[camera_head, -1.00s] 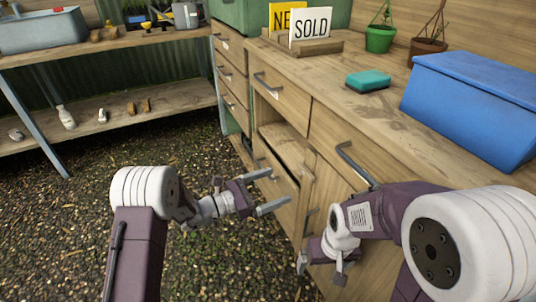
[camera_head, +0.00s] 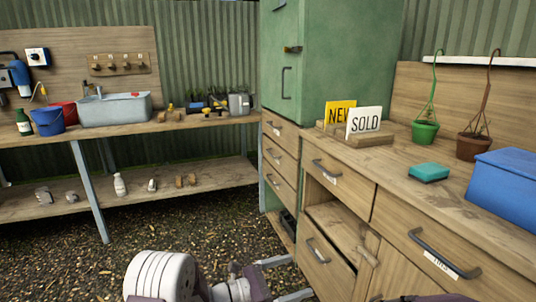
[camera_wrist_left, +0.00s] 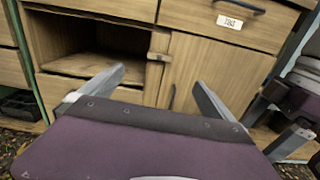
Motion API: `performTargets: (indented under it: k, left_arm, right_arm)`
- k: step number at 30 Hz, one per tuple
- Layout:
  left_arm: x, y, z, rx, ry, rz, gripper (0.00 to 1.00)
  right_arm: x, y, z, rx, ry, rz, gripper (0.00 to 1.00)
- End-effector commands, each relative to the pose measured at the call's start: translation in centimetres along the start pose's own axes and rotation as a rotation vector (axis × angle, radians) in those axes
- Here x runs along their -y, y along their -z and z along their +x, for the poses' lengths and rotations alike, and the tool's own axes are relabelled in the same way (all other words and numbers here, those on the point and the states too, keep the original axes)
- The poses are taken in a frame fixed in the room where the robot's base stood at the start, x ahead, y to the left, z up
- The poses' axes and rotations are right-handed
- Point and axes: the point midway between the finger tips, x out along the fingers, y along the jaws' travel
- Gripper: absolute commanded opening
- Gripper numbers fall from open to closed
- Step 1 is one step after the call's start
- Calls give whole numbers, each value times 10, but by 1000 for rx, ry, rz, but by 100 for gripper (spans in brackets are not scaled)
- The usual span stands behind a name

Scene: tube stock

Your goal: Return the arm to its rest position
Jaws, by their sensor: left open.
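My left gripper (camera_head: 285,279) shows at the bottom edge of the head view. Its two grey fingers are spread, with nothing between them, in front of the wooden bench. In the left wrist view the open fingers (camera_wrist_left: 158,78) face the bench's cupboard door (camera_wrist_left: 195,72) and an open shelf space. My left arm's white joint (camera_head: 160,276) is at the bottom of the head view. Only a sliver of my right arm (camera_head: 420,298) shows at the lower edge there.
The wooden bench (camera_head: 455,213) on the right has drawers with grey handles. On it are a SOLD sign (camera_head: 364,120), a teal sponge (camera_head: 428,172), a blue box (camera_head: 508,190) and plant pots. A green cabinet (camera_head: 335,60) stands behind. Gravel floor (camera_head: 215,225) lies open at left.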

Motion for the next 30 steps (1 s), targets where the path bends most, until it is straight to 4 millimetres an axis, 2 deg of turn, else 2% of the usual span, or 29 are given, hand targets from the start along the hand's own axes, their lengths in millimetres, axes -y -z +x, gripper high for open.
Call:
performTargets:
  k: [1, 5, 11, 14, 16, 18, 20, 22, 26, 29, 30]
  left_arm:
    - [-2, -20, 0, 4, -1, 9, 100]
    - [-5, -60, 0, 17, -5, 38, 100]
    - [-4, -142, -3, 34, 4, 92, 100]
    - [8, -193, -6, 25, 42, 129, 100]
    - [22, -234, -9, -2, 87, 164, 100]
    - [43, -277, -16, -58, 156, 214, 100]
    - [65, -306, -26, -129, 231, 268, 100]
    - [92, -331, -43, -230, 327, 345, 100]
    - [135, -355, -91, -450, 524, 523, 100]
    - [156, -362, -143, -635, 696, 696, 100]
    - [161, -363, -168, -712, 775, 777, 100]
  right_arm:
    - [0, 2, -15, 0, 0, 0, 99]
    - [1, 4, -41, 0, 0, 0, 99]
    - [2, 9, -92, 0, 0, 0, 99]
    - [3, 13, -129, 0, 0, 0, 99]
    - [3, 17, -162, 0, 0, 0, 99]
    - [4, 21, -202, 0, 0, 0, 99]
    - [5, 25, -236, 0, 0, 0, 99]
    - [5, 28, -274, 0, 0, 0, 99]
    - [7, 35, -334, 0, 0, 0, 99]
    - [7, 39, -374, 0, 0, 0, 99]
    - [8, 40, -388, 0, 0, 0, 99]
